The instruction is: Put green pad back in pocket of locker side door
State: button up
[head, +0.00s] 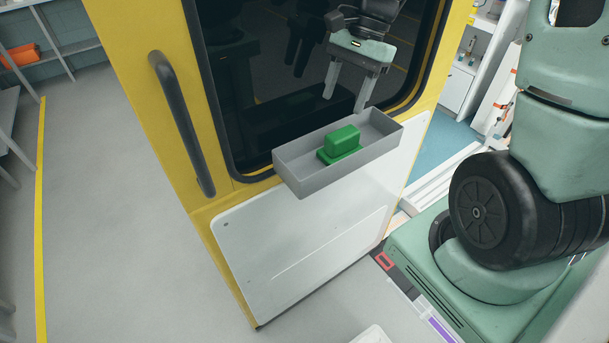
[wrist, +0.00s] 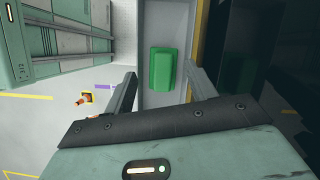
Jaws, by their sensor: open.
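The green pad (head: 342,141) lies in the grey pocket (head: 300,182) on the yellow door (head: 145,75), near the middle of the pocket floor. It has a raised block on a flatter base. In the wrist view the green pad (wrist: 165,69) sits in the pocket (wrist: 150,15), ahead of the fingers. My gripper (head: 345,92) is open and empty above the pocket, in front of the door's dark window. In the wrist view the two fingers of my gripper (wrist: 163,92) are spread apart, and the pad is clear of both.
A black door handle (head: 182,122) stands out at the left of the door. The window (head: 265,75) is close behind the gripper. My base is at the right. A yellow floor line (head: 41,220) runs along the left, with open floor beside it.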

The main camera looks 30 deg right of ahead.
jog(key=s+a+n+h, duration=0.1)
jog(key=s+a+n, duration=0.7)
jog(key=a+n, duration=0.3)
jog(key=s+a+n+h, duration=0.2)
jog(key=s+a+n, duration=0.7)
jog(key=a+n, duration=0.2)
jog(key=shift+s+t, duration=0.25)
jog(key=shift+t, duration=0.05)
jog(key=shift+a, duration=0.1)
notch_tip(320, 180, down, 8)
jog(key=b, duration=0.7)
jog(key=shift+b, duration=0.4)
